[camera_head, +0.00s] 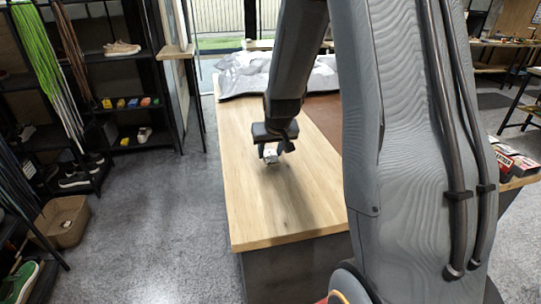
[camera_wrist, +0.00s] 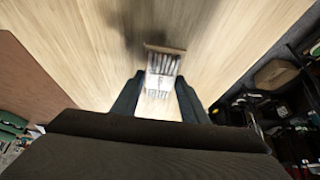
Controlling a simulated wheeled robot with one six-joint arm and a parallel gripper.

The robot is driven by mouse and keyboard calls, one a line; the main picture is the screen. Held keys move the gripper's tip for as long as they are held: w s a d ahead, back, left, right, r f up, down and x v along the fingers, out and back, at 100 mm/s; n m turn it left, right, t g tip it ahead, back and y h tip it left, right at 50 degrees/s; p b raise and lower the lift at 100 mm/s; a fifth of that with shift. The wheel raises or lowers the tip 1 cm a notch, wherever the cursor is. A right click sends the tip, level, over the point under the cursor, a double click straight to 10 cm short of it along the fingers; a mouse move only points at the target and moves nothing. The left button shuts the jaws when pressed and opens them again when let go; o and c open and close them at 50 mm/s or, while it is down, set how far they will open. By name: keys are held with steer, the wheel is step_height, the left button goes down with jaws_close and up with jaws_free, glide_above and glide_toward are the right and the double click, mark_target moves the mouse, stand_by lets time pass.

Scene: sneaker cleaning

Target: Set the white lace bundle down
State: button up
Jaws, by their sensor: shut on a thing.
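My gripper (camera_head: 273,151) is over the wooden bench top (camera_head: 255,220), pointing down. It is shut on the white lace bundle (camera_head: 270,156), which shows as a small pale shape between the fingers. In the wrist view the bundle (camera_wrist: 162,66) looks like a row of white strands with a brown band at its far end, between the two dark fingers of my gripper (camera_wrist: 158,92). A shadow lies on the wood near it. I cannot tell whether the bundle touches the wood.
The front of the bench top is clear. A grey crumpled cloth (camera_head: 250,75) lies at its far end, near a brown mat (camera_head: 322,111). Shelves with shoes (camera_head: 122,48) and hanging laces (camera_head: 38,60) stand at left. A cardboard box (camera_head: 62,220) sits on the floor.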

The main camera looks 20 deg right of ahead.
steer(key=shift+f+b, duration=0.5)
steer(key=shift+f, duration=0.55)
steer(key=shift+f, duration=0.2)
steer(key=o, duration=1)
steer(key=shift+r, duration=0.2)
